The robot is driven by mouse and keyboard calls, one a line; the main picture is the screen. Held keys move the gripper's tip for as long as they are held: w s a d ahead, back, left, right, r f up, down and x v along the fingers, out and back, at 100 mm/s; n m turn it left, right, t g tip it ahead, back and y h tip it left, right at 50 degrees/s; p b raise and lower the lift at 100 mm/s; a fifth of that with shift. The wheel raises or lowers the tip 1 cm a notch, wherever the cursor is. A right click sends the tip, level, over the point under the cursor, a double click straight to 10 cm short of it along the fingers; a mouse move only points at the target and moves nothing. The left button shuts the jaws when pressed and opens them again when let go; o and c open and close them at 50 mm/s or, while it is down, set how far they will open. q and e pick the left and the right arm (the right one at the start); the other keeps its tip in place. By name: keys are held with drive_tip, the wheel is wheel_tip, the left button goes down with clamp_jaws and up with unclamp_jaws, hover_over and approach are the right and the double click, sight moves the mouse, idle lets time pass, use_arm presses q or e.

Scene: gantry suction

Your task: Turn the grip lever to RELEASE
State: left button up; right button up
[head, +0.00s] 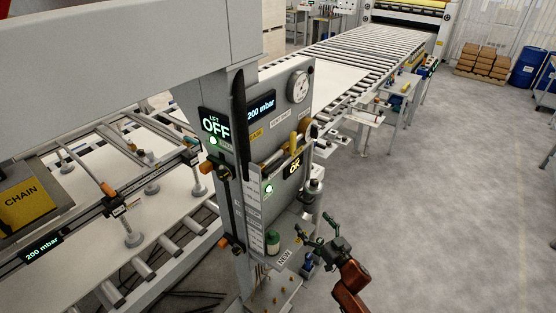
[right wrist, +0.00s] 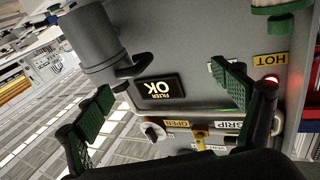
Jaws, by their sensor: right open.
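The grey control cabinet (head: 270,130) stands at the middle of the head view. In the right wrist view, a small yellow lever (right wrist: 200,139) sits beside a GRIP label (right wrist: 228,124) and an OPEN label (right wrist: 175,123). I cannot read a RELEASE mark or tell the lever's exact setting. My right gripper (head: 316,231) is open and empty, right of the cabinet's lower part. In the right wrist view its green fingers (right wrist: 165,104) stand wide apart in front of the cabinet, with the lever beyond and between them. My left gripper is not in view.
A FILTER OK display (right wrist: 159,90), a grey cylinder (right wrist: 88,38) and a HOT label (right wrist: 270,59) are near the fingers. The head view shows a roller conveyor (head: 345,50) behind, suction cups (head: 133,238) at left, and clear floor (head: 440,210) at right.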

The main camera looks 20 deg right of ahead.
drive_tip(key=a+r+n+y+p, duration=0.1)
drive_tip(key=a+r+y, duration=0.1)
drive_tip(key=r, duration=0.6)
drive_tip(key=a+r+n+y+p, duration=0.1)
drive_tip(key=a+r+n+y, duration=0.15)
drive_tip(key=r, duration=0.55)
drive_tip(key=n+y, duration=0.2)
drive_tip(key=y, duration=0.3)
approach(276, 168)
drive_tip(key=x, duration=0.2)
drive_tip(key=shift+h, duration=0.25)
drive_tip(key=p+x, duration=0.2)
drive_tip(key=x, duration=0.4)
drive_tip(key=shift+w+a+r, duration=0.2)
drive_tip(key=shift+a+r, duration=0.05)
drive_tip(key=shift+r, duration=0.05)
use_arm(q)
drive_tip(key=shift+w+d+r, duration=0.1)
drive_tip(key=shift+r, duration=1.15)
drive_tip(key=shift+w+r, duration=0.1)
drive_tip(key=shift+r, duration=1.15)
use_arm(e)
drive_tip(key=shift+w+a, duration=0.3)
drive_tip(key=shift+w, duration=0.05)
drive_tip(key=shift+r, duration=0.1)
drive_tip(key=c, duration=1.7)
